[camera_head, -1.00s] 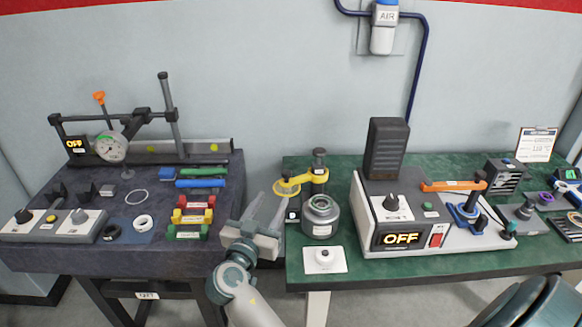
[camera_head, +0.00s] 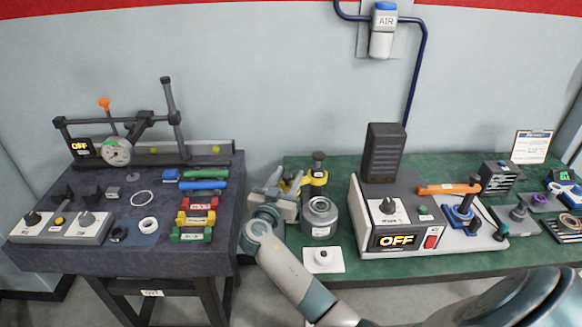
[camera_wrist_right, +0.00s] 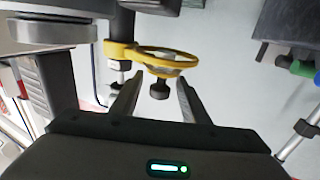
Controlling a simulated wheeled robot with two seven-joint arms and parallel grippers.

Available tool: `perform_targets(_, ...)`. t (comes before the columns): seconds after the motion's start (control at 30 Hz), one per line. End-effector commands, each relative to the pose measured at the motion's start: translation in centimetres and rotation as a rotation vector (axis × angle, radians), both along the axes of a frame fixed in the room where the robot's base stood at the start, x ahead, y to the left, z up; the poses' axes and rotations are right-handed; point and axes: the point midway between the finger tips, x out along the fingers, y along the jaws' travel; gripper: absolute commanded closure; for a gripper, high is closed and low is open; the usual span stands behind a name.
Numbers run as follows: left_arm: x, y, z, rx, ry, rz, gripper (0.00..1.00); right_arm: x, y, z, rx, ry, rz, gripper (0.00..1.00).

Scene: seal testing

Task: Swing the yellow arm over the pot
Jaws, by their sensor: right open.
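The yellow arm (camera_head: 316,180) is mounted on a dark post at the left end of the green bench. Its ring end is mostly hidden behind my right gripper (camera_head: 280,183) in the head view. The metal pot (camera_head: 320,217) stands just right of the gripper, with the ring off to its left. In the right wrist view the yellow arm (camera_wrist_right: 122,50) ends in a ring with a dark knob (camera_wrist_right: 160,89) below it. The knob lies between the open fingers of my right gripper (camera_wrist_right: 155,100); I cannot tell contact. The pot (camera_wrist_right: 55,32) shows at upper left. My left gripper is out of view.
A control box (camera_head: 420,217) reading OFF stands right of the pot on the green bench (camera_head: 400,265). A white pad with a knob (camera_head: 323,260) lies in front of the pot. The dark bench (camera_head: 100,258) with gauge and coloured blocks is left, across a gap.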

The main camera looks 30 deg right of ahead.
Motion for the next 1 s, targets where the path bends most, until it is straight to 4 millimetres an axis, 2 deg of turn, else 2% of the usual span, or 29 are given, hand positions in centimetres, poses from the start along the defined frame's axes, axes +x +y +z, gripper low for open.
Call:
perform_targets(0.03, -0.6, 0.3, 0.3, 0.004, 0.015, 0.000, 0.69, 0.4, -0.6, 0.3, -0.001, 0.000, -0.001, 0.58)
perform_targets(0.23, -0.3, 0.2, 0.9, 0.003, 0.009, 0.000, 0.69, 1.7, -2.1, 0.2, -0.001, -0.001, 0.000, 0.58)
perform_targets(0.63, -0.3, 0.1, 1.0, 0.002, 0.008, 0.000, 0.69, 2.0, -2.5, 0.0, 0.001, -0.001, 0.000, 0.58)
perform_targets(0.67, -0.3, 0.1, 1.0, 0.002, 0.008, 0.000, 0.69, 2.0, -2.5, 0.0, 0.000, 0.000, 0.000, 0.61)
perform_targets(0.8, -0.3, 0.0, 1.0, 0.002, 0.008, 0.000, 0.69, 2.0, -2.5, 0.0, 0.000, 0.000, 0.000, 0.94)
perform_targets(0.83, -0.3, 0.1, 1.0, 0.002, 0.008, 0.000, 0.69, 2.0, -2.5, 0.0, 0.000, 0.000, 0.000, 1.00)
perform_targets(1.0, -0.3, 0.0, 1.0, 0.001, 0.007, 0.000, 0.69, 2.0, -2.5, 0.0, 0.000, 0.000, 0.001, 1.00)
